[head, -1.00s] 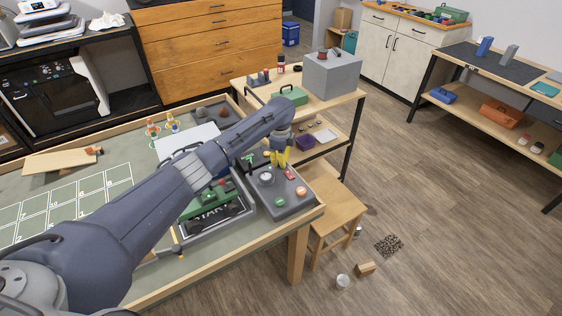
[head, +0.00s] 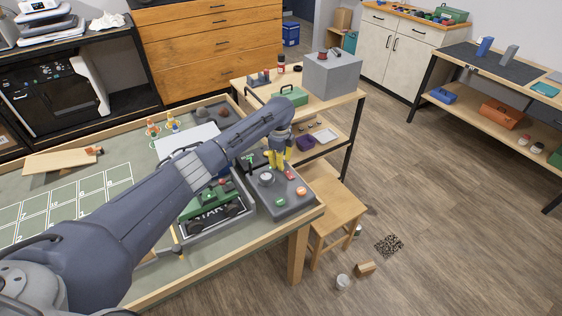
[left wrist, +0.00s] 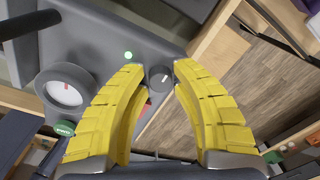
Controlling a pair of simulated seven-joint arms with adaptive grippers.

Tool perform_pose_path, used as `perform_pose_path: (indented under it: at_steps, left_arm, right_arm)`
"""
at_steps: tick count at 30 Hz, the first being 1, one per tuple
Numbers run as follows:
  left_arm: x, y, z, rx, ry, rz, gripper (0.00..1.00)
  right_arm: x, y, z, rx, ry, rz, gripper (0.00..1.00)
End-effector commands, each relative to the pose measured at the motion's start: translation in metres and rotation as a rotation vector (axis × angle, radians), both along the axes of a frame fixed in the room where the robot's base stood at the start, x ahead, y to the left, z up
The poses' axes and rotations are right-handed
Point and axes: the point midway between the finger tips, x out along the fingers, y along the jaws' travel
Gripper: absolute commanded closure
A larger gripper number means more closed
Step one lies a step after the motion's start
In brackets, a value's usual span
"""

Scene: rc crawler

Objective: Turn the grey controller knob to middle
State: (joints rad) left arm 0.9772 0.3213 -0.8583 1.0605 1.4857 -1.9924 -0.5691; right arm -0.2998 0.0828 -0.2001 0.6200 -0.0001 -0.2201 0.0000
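The grey controller box (head: 287,207) sits at the table's right corner. In the left wrist view its small round grey knob (left wrist: 160,79) carries a short white line and lies between my yellow fingertips. My left gripper (head: 280,165) reaches down over the far part of the box; it also shows in the left wrist view (left wrist: 160,72). Its fingers are apart, one tip on each side of the knob and very close to it. Firm contact is not clear. In the head view the fingers hide the knob. My right gripper is not in view.
A green crawler (head: 207,205) stands left of the box. A wooden stool (head: 335,208) stands right of the table.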

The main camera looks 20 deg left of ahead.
Motion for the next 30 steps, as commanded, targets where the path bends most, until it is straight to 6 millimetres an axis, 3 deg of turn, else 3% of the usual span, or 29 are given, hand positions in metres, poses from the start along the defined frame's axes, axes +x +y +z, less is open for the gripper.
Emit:
perform_pose_path:
  at_steps: [9, 14, 30]
  left_arm:
    - [0.000, 0.000, 0.001, 0.000, -0.001, 0.001, 0.66]
    - [0.000, 0.000, 0.011, 0.000, -0.002, 0.001, 0.66]
    - [-0.003, 0.002, 0.097, 0.002, -0.003, 0.000, 0.66]
  right_arm:
    - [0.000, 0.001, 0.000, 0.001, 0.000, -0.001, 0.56]
    - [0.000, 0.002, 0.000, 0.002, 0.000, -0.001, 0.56]
    - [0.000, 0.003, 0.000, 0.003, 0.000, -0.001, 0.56]
